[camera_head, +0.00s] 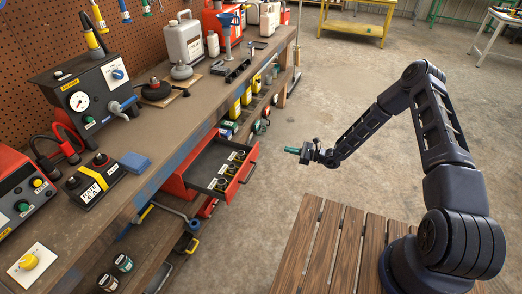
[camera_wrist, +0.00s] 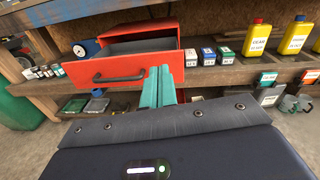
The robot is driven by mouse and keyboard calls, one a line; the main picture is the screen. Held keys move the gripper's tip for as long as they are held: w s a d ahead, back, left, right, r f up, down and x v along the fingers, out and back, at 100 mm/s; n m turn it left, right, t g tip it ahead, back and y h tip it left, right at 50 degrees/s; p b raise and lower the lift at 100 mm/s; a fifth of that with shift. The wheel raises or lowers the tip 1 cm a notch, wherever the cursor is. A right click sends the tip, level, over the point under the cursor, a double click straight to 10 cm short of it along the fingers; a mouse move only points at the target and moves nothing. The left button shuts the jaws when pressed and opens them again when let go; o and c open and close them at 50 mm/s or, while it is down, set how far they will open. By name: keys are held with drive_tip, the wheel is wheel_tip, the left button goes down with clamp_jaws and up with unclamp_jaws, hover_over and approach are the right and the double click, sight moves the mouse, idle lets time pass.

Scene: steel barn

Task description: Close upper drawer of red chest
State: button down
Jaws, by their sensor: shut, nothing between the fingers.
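The red chest (camera_head: 176,187) sits under the workbench, and it also shows in the wrist view (camera_wrist: 165,30). Its upper drawer (camera_head: 241,174) is pulled out toward the aisle, with several small items in its dark tray. In the wrist view the red drawer front (camera_wrist: 83,73) with its dark bar handle (camera_wrist: 119,77) faces me. My gripper (camera_head: 288,150) is out over the floor, right of the drawer front and apart from it in the head view. Its teal fingers (camera_wrist: 158,82) are shut and empty, overlapping the front's right part in the wrist view. Contact is not visible.
The workbench top (camera_head: 185,120) overhangs the chest and carries tools and containers. Small boxes (camera_wrist: 208,56) and yellow bottles (camera_wrist: 257,38) stand on the shelf right of the chest. The concrete floor (camera_head: 300,100) around my gripper is clear. A slatted wooden platform (camera_head: 318,240) lies below my arm.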

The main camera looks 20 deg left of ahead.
wheel_tip(320, 180, down, 4)
drive_tip(key=a+m+t, duration=0.1)
drive_tip(key=m+t, duration=0.1)
approach(255, 147)
drive_tip(key=a, duration=0.6)
drive_tip(key=shift+w+a+f, duration=0.25)
drive_tip(key=shift+a, duration=0.15)
drive_tip(key=a, duration=2.3)
drive_tip(key=shift+a, duration=0.2)
drive_tip(key=shift+a+r, duration=0.25)
